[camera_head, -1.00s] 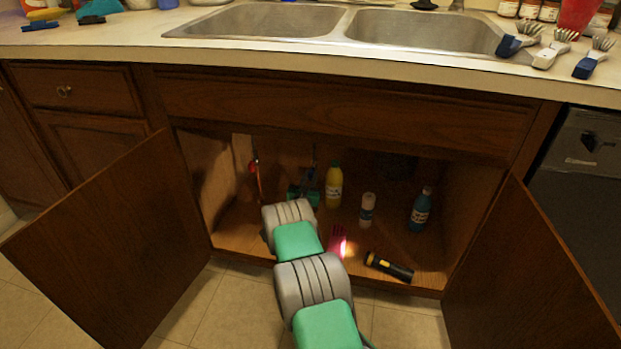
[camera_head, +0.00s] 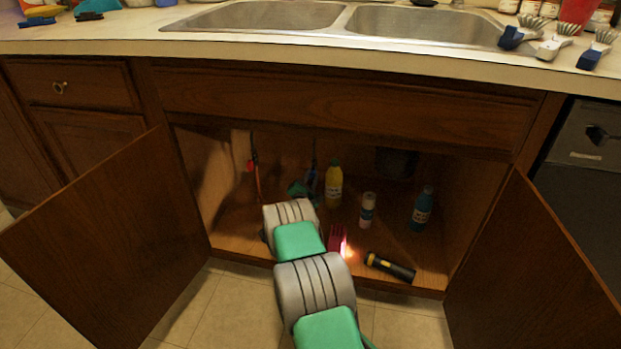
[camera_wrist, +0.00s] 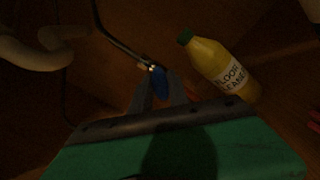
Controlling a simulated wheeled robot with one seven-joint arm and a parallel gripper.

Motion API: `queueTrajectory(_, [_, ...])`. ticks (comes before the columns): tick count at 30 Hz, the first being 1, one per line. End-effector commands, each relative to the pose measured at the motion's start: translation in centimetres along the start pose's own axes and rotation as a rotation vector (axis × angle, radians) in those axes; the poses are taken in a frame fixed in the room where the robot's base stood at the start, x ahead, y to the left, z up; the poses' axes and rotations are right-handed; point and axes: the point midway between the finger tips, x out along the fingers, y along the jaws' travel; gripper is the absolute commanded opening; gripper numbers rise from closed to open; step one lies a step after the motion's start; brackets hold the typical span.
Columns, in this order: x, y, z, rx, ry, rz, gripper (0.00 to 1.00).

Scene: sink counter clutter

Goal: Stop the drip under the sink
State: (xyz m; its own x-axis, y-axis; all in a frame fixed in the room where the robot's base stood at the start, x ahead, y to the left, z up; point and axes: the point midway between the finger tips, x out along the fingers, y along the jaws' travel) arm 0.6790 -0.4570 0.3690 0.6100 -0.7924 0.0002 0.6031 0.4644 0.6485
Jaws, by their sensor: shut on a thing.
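In the wrist view, a small blue valve handle (camera_wrist: 160,82) sits at the end of a thin dark supply line (camera_wrist: 120,45) with a bright metal fitting. My gripper (camera_wrist: 160,88) is shut on this blue handle, with one finger on each side of it. In the head view, my gripper (camera_head: 304,190) is inside the open cabinet under the sink, mostly behind my arm; its fingertips are hard to make out there. A red valve handle (camera_head: 250,166) on another line is at the left of the cabinet. No drip is visible.
A yellow bottle (camera_head: 333,188) stands close to the right of my gripper, also in the wrist view (camera_wrist: 218,68). Open doors (camera_head: 110,240) flank the cabinet.

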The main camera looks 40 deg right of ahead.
Motion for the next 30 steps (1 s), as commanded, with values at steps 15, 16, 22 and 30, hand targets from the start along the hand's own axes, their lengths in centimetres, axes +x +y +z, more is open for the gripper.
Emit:
queueTrajectory(15, [0.09, -0.10, 0.03, 0.489, -0.001, 0.002, 0.00])
queueTrajectory(16, [0.10, -0.10, 0.04, 0.517, -0.001, 0.002, 0.00])
queueTrajectory(22, [0.09, -0.17, -0.03, 0.678, 0.000, 0.002, 0.00])
queueTrajectory(30, [0.12, -0.15, -0.04, 0.824, 0.000, 0.003, 0.00])
